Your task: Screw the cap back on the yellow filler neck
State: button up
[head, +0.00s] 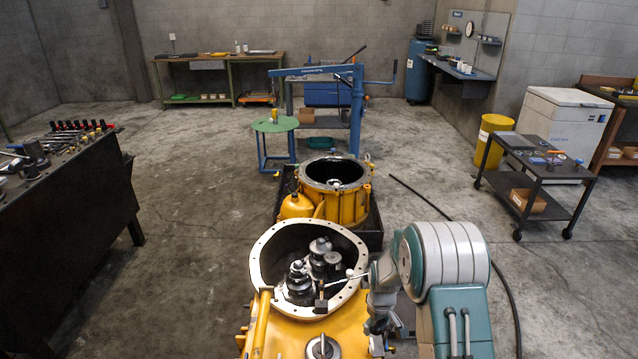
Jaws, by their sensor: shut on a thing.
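My gripper (377,328) is at the lower middle right, pointing down close over the yellow housing (350,322). It is small and dark here. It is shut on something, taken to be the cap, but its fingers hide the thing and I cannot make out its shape. A yellow upright tube (259,322), possibly the filler neck, stands at the left side of the housing, apart from my gripper. A round grey fitting (322,347) sits on the housing near the bottom edge. I cannot tell for certain which part is the filler neck.
The open bell housing rim (262,262) surrounds several dark gears (320,255). A second yellow housing (347,205) stands behind in a dark tray (376,232). A tool bench (75,205) is at left, a cart (545,190) at right. A black hose (440,208) crosses the floor.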

notch_tip(320, 180, up, 7)
jog(key=s+m, duration=0.2)
jog(key=m, duration=0.3)
jog(key=shift+s+m, duration=0.3)
jog(key=shift+s, duration=0.05)
jog(key=w+f+m, duration=0.2)
jog(key=f+m, duration=0.2)
jog(key=f, duration=0.3)
jog(key=w+f+m, duration=0.2)
jog(key=f+m, duration=0.3)
jog(key=f, duration=0.3)
jog(key=shift+w+d+t, duration=0.15)
jog(key=shift+w+t, duration=0.15)
jog(key=shift+w, duration=0.05)
notch_tip(320, 180, down, 15)
jog(key=m+h, duration=0.1)
jog(key=m, duration=0.7)
jog(key=shift+a, duration=0.2)
jog(key=shift+m, duration=0.3)
jog(key=shift+s+f, duration=0.2)
jog(key=shift+f, duration=3.4)
jog(key=shift+s+f, duration=0.1)
jog(key=shift+f, duration=0.9)
jog(key=shift+o, duration=0.7)
jog(key=shift+f, duration=0.2)
jog(key=shift+o, duration=0.3)
jog(key=shift+m, duration=1.1)
jog(key=m, duration=0.3)
jog(key=shift+c, duration=0.4)
